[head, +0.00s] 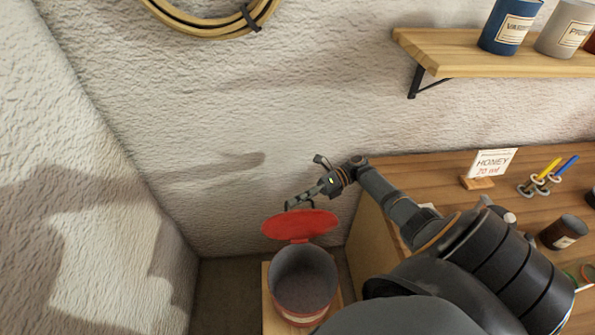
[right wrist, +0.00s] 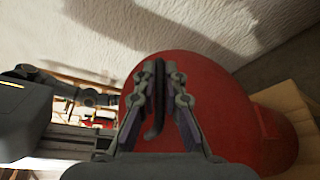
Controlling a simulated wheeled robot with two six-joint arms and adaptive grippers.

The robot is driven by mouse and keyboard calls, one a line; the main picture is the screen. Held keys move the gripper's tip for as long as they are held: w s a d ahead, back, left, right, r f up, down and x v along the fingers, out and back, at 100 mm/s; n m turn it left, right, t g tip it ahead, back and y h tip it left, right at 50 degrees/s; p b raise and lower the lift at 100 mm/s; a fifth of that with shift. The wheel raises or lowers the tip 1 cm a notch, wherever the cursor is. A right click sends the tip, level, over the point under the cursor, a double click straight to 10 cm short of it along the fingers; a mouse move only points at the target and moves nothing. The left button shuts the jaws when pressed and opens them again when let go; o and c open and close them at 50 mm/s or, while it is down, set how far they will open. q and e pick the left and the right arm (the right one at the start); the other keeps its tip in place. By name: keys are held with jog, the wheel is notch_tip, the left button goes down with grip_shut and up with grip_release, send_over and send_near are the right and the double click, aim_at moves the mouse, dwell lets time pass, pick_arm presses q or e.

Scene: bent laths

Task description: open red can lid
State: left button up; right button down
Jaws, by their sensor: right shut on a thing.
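The red can (head: 303,280) stands low by the wall, its grey inside visible from above. Its red lid (head: 300,225) is tilted up at the back of the rim, so the mouth is open. My right gripper (head: 297,201) is at the upper left of the lid, behind it. In the right wrist view, the fingers (right wrist: 160,75) are closed on a thin dark curved handle (right wrist: 154,130) in front of the red lid (right wrist: 215,100). The can's lower part is partly hidden by my arm in the head view. My left gripper is not in view.
The can stands on a light wooden base (head: 270,308). A wooden bench (head: 400,170) to the right carries a honey sign (head: 494,163), pens and a dark jar (head: 563,232). A shelf (head: 450,65) with tins is above. Walls rise behind and left.

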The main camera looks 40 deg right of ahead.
jog(key=shift+w+d, duration=0.1)
dwell(0.3)
jog(key=c, duration=1.4)
grip_release()
jog(key=shift+c, duration=0.2)
jog(key=v, duration=1.2)
